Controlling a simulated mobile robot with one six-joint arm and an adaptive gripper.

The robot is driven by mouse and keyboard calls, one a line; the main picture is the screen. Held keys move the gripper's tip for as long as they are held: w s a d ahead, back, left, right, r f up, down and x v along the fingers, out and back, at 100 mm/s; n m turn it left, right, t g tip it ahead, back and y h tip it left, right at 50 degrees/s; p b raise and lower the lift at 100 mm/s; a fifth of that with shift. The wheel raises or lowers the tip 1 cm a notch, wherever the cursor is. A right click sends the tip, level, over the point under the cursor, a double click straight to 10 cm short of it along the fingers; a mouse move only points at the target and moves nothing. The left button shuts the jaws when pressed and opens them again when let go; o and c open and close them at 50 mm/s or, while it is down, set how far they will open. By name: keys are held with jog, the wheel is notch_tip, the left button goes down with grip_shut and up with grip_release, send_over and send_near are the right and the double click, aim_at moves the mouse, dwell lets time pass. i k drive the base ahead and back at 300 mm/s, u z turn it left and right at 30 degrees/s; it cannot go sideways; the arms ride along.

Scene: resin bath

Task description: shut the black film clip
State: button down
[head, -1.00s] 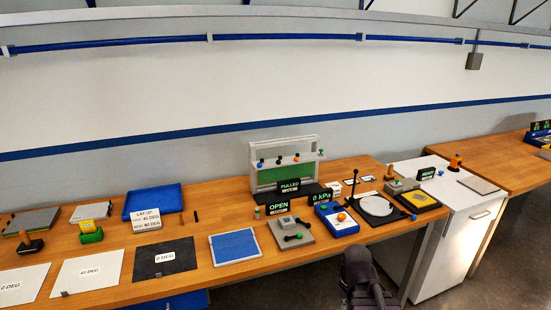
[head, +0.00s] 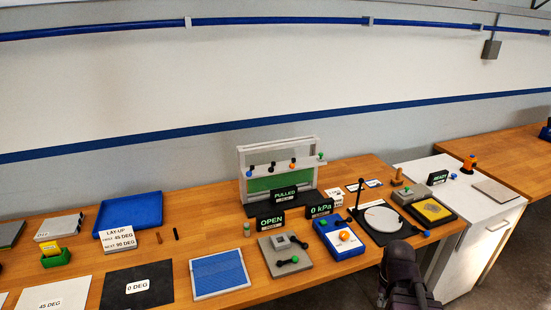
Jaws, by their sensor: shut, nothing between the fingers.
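A pale upright frame (head: 308,143) with a green panel stands at the back of the bench, behind a sign reading PULLED (head: 285,193). I cannot tell whether the black one is open or shut. My gripper (head: 404,292) is dark, shut and empty at the bottom right, in front of the bench, well away from the frame.
A white cabinet (head: 470,215) stands right. A blue tray (head: 130,213) lies left.

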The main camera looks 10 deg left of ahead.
aim_at(270, 170)
jog(key=u, duration=0.05)
jog(key=i, duration=1.15)
jog(key=u, duration=0.5)
